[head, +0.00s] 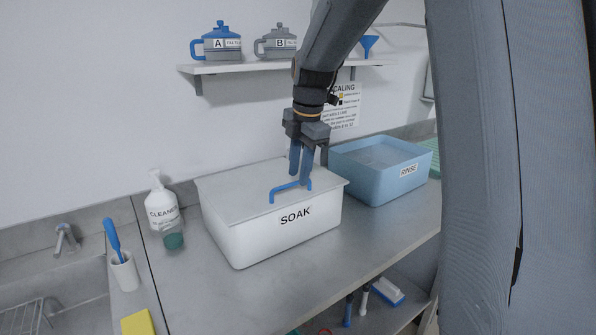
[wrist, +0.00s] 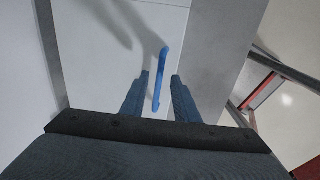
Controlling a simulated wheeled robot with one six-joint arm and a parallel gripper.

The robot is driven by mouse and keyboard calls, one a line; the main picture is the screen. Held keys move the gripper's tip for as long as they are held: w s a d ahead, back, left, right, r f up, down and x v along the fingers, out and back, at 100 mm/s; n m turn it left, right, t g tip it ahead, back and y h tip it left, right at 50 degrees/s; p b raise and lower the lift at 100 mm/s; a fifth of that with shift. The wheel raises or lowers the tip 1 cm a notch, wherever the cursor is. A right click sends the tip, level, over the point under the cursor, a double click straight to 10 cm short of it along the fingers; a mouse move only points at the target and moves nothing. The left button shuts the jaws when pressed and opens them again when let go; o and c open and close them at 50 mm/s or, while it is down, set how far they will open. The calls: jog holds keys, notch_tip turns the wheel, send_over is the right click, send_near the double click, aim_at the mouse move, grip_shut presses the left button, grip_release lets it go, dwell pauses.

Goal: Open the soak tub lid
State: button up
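The white soak tub (head: 268,238), labelled SOAK, stands on the grey counter with its flat white lid (head: 240,191) lying closed on top. A blue bar handle (head: 289,187) rises from the lid near the front edge. My gripper (head: 300,180) points down over the lid at the right part of the handle. In the wrist view my gripper (wrist: 160,82) has its two blue fingers apart, with the handle (wrist: 161,75) running between them. Gaps show on both sides of the handle, so the fingers are not closed on it. The lid (wrist: 120,50) fills much of that view.
A blue rinse tub (head: 375,185) stands right of the soak tub. A shelf (head: 290,66) with labelled jugs hangs above. A sink (head: 55,285) lies at the left.

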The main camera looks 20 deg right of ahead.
jog(key=shift+w+f, duration=0.1)
jog(key=shift+f, duration=0.45)
jog(key=shift+a, duration=0.1)
grip_shut()
